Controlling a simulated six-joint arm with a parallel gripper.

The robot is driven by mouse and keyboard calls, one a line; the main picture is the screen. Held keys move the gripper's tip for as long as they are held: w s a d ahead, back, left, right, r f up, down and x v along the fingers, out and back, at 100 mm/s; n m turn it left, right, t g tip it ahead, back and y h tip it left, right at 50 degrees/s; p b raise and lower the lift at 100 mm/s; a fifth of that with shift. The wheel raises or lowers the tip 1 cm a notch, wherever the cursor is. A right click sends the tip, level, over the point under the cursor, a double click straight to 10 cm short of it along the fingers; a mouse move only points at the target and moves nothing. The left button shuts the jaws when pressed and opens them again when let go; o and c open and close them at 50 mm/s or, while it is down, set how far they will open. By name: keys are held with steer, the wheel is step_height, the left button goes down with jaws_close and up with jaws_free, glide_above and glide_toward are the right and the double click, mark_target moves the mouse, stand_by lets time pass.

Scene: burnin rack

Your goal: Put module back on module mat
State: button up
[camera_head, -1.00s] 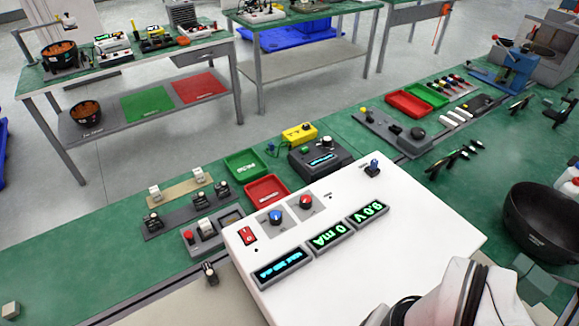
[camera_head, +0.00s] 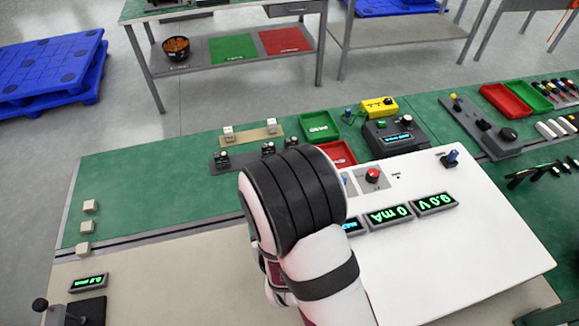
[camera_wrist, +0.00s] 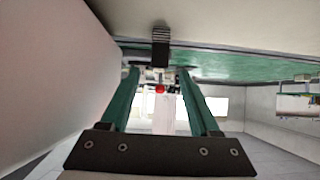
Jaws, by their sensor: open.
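A tan strip mat (camera_head: 250,138) on the green bench carries two small pale blocks, one at its left end (camera_head: 228,132) and one at its right (camera_head: 271,126). In front, a dark grey strip (camera_head: 245,158) holds several dark modules with pale tops (camera_head: 222,157). I cannot tell which strip is the module mat. My gripper (camera_wrist: 158,72) is open in the wrist view, its green fingers apart and empty. A dark ribbed piece (camera_wrist: 160,45) stands against a beige surface just beyond the fingertips; it may be a module. My arm hides this area in the head view.
A white console (camera_head: 470,240) with green readouts lies right of my arm. Red (camera_head: 340,153) and green (camera_head: 319,126) trays and a dark meter (camera_head: 395,138) stand behind it. Cream blocks (camera_head: 91,206) sit at the left; the green bench between them and the strips is clear.

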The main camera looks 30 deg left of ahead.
steer(key=x, duration=0.7)
steer(key=shift+f, duration=0.35)
steer(key=shift+d, duration=0.1)
jaws_close()
